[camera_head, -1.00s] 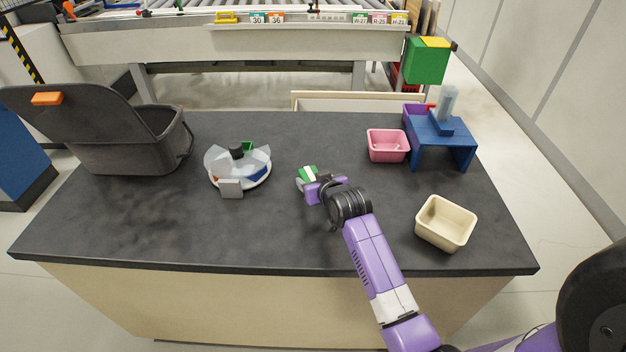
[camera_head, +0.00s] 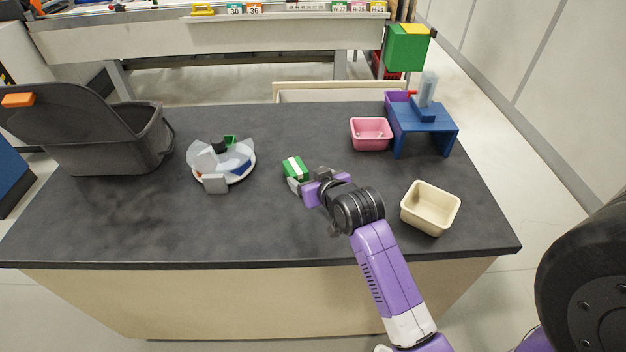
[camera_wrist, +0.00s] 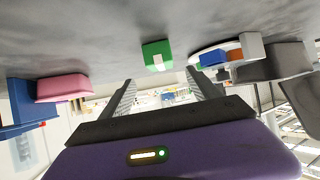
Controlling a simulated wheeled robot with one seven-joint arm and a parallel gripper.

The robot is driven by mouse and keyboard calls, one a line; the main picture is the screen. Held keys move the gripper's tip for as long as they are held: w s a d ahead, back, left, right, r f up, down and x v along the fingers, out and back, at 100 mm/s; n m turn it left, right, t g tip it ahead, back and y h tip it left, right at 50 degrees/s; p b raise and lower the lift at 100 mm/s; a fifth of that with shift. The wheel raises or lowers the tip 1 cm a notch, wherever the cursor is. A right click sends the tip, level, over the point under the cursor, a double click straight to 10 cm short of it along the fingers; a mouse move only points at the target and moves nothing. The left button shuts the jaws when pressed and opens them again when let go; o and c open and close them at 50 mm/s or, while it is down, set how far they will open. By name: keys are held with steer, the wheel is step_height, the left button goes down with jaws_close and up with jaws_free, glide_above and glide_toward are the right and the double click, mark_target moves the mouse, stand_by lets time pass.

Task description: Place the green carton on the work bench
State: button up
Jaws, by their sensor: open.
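The green carton (camera_head: 295,168) with a white stripe lies on the dark top of the work bench (camera_head: 275,225), near its middle. My gripper (camera_head: 310,181) is open just in front of the carton, on its near right side. In the wrist view the carton (camera_wrist: 157,56) shows beyond the two spread fingers of my gripper (camera_wrist: 160,90), on the bench surface, with nothing between the fingers. The carton appears apart from the fingers there.
A white plate with a clear divided cover (camera_head: 222,162) stands left of the carton. A grey open bin (camera_head: 110,140) is further left. A pink tub (camera_head: 371,134), a blue stand (camera_head: 424,128) and a cream tub (camera_head: 430,208) are on the right. The front middle is clear.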

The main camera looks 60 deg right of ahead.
steer(key=shift+n+t+y, duration=0.6)
steer(key=shift+n, duration=0.1)
steer(key=s+a, duration=0.1)
steer(key=a, duration=0.2)
steer(key=s+a+f, duration=0.1)
steer(key=s+a, duration=0.1)
steer(key=a, duration=0.1)
steer(key=s+a, duration=0.1)
steer(key=a, duration=0.3)
steer(key=shift+s+a+f, duration=0.1)
steer(key=shift+s+f, duration=0.1)
steer(key=shift+f, duration=0.15)
steer(key=s+a+n+t+y, duration=0.2)
steer(key=s+a, duration=0.4)
steer(key=a, duration=0.4)
steer(key=s+a+r+n+t+y, duration=0.1)
steer(key=s+a+r+n+y, duration=0.1)
steer(key=s+a, duration=0.3)
steer(key=s+a+r+n+y, duration=0.2)
steer(key=s+a+r, duration=0.3)
steer(key=s, duration=0.4)
steer(key=shift+a+r+t, duration=0.3)
steer(key=shift+a+t, duration=0.1)
steer(key=shift+a, duration=0.3)
